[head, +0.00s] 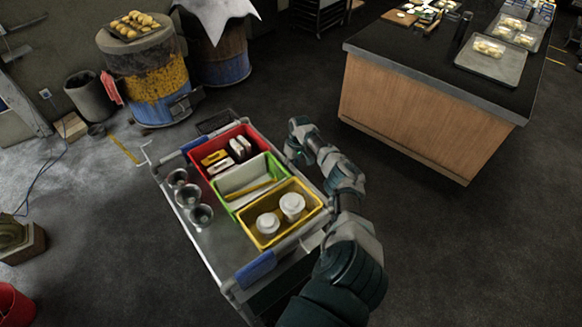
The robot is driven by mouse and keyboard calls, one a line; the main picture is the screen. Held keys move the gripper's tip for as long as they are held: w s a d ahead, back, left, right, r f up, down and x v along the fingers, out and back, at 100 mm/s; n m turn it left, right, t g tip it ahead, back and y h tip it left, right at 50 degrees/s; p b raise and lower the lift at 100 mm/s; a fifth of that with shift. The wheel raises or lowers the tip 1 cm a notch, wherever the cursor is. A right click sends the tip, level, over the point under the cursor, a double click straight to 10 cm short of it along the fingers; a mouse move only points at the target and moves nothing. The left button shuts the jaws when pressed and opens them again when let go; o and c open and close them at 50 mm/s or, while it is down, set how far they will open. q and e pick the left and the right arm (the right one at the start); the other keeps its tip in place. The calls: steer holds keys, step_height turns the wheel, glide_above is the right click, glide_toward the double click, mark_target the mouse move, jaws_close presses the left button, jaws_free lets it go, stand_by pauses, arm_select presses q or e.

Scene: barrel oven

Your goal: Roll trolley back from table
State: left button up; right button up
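The trolley (222,248) stands in the middle of the floor, its metal top holding a red bin (248,131), a green bin (279,168) and a yellow bin (316,205). Metal cups (200,215) sit along its left side. The table (415,115), dark-topped with a wooden side, is at the upper right, with floor between it and the trolley. My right arm reaches up along the trolley's right side. My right gripper (292,150) is at the trolley's right edge near the red bin; its fingers are too small to read, and I cannot tell whether they touch. My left gripper is out of view.
A barrel oven (155,85) and a second barrel (218,55) stand behind the trolley at the upper left. A grey bin (90,95) is beside them. A red bucket (14,305) is at the lower left. Floor at the right is clear.

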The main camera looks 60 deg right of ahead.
step_height(320, 180, up, 12)
steer(key=d, duration=0.2)
steer(key=shift+s+d+f, duration=0.15)
steer(key=shift+s+f, duration=0.05)
steer(key=shift+s, duration=0.1)
steer(key=shift+f, duration=0.1)
stand_by(0.4)
